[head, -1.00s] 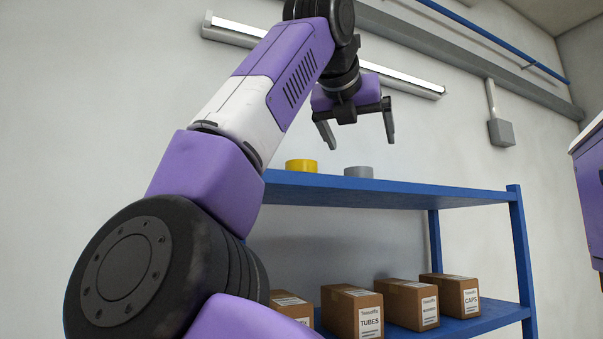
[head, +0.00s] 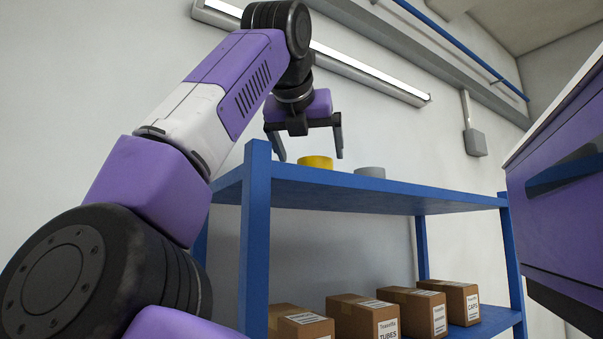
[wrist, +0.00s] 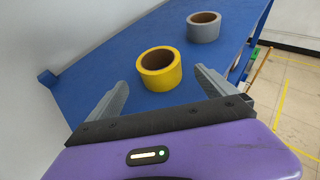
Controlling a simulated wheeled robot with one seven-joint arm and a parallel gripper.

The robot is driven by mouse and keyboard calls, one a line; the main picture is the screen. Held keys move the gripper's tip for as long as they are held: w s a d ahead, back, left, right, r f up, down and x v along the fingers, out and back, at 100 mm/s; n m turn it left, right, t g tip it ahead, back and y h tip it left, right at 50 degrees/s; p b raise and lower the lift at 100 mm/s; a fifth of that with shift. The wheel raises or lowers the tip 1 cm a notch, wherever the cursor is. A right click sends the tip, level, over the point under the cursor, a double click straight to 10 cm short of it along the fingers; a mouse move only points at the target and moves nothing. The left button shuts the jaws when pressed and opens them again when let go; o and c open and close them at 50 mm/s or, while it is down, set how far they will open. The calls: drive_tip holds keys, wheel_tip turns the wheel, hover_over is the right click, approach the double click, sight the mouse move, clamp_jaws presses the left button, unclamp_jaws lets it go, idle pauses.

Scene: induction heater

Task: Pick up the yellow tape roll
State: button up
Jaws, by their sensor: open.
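The yellow tape roll (head: 316,162) lies flat on the top shelf of the blue rack. In the wrist view the yellow tape roll (wrist: 160,69) sits just beyond my fingertips, roughly centred between them. My gripper (head: 311,157) is open and empty, fingers pointing down in the head view. In the wrist view my gripper (wrist: 160,78) has its two grey fingers spread wide on either side of the line to the roll. I cannot tell the exact height of the fingertips over the shelf.
A grey tape roll (head: 370,172) lies on the same shelf, right of and apart from the yellow one. The blue rack (head: 400,201) has a corner post at front left. Several cardboard boxes (head: 411,308) stand on the lower shelf. A purple cabinet (head: 562,190) is at right.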

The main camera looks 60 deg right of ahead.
sight(314, 165)
drive_tip(key=p+x, duration=0.1)
drive_tip(key=x, duration=0.3)
drive_tip(key=p+x, duration=0.1)
drive_tip(key=x, duration=0.1)
drive_tip(key=shift+d+r+p, duration=0.2)
drive_tip(key=shift+r+p, duration=0.05)
drive_tip(key=shift+p, duration=0.1)
drive_tip(key=shift+w+d+f, duration=0.2)
drive_tip(key=shift+d+f, duration=0.15)
drive_tip(key=shift+d, duration=0.15)
drive_tip(key=c, duration=1.5)
drive_tip(key=shift+r, duration=0.1)
drive_tip(key=shift+c, duration=0.2)
